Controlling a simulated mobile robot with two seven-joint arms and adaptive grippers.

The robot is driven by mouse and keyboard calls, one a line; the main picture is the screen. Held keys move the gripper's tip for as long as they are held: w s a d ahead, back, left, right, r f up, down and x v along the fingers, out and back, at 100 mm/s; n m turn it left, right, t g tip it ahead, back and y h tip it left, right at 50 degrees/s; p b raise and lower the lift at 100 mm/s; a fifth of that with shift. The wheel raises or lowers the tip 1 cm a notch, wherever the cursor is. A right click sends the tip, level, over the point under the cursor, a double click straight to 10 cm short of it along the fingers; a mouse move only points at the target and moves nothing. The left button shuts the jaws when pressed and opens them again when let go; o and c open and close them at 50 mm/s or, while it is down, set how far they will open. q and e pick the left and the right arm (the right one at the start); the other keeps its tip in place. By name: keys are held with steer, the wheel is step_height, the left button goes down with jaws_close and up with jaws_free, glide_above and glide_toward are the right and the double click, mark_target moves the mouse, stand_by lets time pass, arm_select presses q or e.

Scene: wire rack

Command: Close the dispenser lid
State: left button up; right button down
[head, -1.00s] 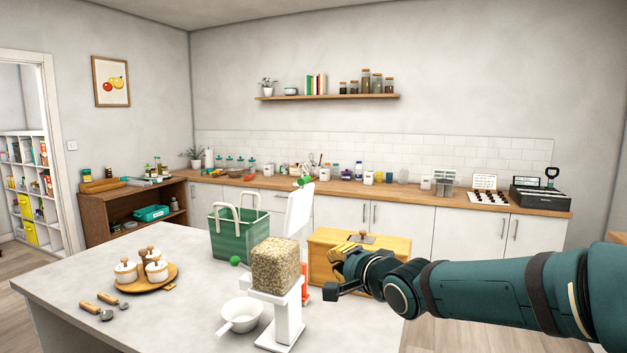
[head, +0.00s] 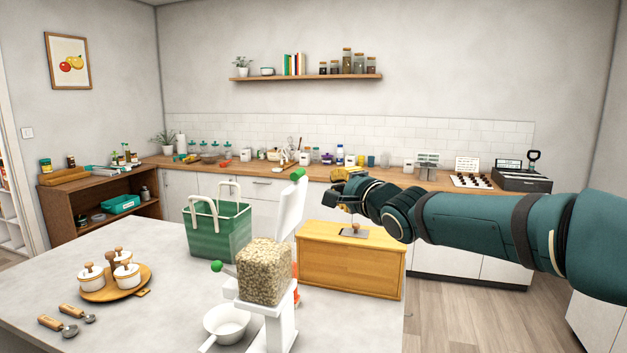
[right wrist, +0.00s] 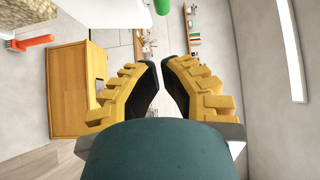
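The dispenser is a clear hopper of grain (head: 264,270) on a white stand. Its white lid (head: 289,208) stands raised and tilted above and behind the hopper, with a green tip (head: 298,174) at its upper end. My right gripper (head: 331,192) is in the air to the right of the lid, apart from it. In the right wrist view the gripper (right wrist: 160,64) shows a narrow gap between its yellow-and-black fingers, with nothing held. The green tip (right wrist: 162,6) is at the top edge there, ahead of the fingers. My left gripper is out of view.
A wooden box (head: 345,268) stands right of the dispenser, below my right arm. A green basket (head: 217,232) is behind left, and a white bowl (head: 226,324) sits in front. A tray of jars (head: 114,284) is at left. A red handle (right wrist: 34,42) shows beside the hopper.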

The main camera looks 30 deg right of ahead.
mark_target(294, 201)
steer(key=w+a+b, duration=0.2)
steer(key=w, duration=0.4)
steer(key=shift+w+a, duration=0.15)
steer(key=shift+w, duration=0.15)
